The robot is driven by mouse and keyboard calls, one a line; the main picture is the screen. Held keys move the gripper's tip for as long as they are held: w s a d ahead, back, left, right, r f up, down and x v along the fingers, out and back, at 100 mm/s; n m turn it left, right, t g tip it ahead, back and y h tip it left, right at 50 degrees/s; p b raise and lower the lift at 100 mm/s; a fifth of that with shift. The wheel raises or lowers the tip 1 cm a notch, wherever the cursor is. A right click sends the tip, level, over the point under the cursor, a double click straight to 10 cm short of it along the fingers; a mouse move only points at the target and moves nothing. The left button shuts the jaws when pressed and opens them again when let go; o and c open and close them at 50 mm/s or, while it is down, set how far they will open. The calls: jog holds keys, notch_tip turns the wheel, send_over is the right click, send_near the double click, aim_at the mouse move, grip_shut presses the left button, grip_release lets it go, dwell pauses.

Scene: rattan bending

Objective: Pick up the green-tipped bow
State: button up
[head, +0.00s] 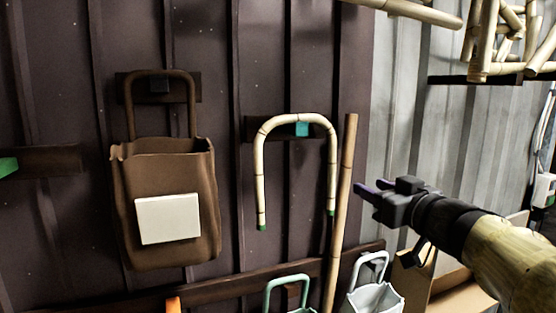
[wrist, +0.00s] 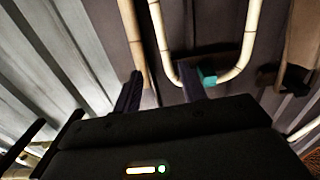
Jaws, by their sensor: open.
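The green-tipped bow (head: 332,165) is a pale, jointed cane bent into an upside-down U, with a green tip on each leg. It hangs by its arch on a teal peg (head: 302,129) on the dark wall. My gripper (head: 371,187) is open and empty, to the right of the bow and apart from it. In the wrist view the bow (wrist: 159,32) appears upside down beyond my gripper (wrist: 161,86). One fingertip overlaps the bow's curve in that view, and its green tips are out of frame.
A brown cane pole (head: 341,215) leans upright between the bow and my gripper. A brown bag (head: 130,220) hangs to the left. A green-handled thing (head: 271,292) and a white basket (head: 375,299) are below. Bamboo pieces (head: 490,45) fill a rack at upper right.

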aim_at(333, 174)
jog(key=p+x, duration=0.1)
jog(key=x, duration=0.8)
jog(key=shift+w+p, duration=0.35)
jog(key=shift+p, duration=0.05)
jog(key=shift+a+f, duration=0.1)
jog(key=shift+a, duration=0.05)
jog(key=shift+w+a, duration=0.1)
jog(key=shift+w, duration=0.1)
jog(key=x, duration=0.1)
jog(key=p+x, duration=0.1)
jog(key=x, duration=0.2)
jog(key=shift+w+a+f, duration=0.3)
jog(key=shift+a+f, duration=0.05)
jog(key=shift+a, duration=0.05)
jog(key=shift+s, duration=0.1)
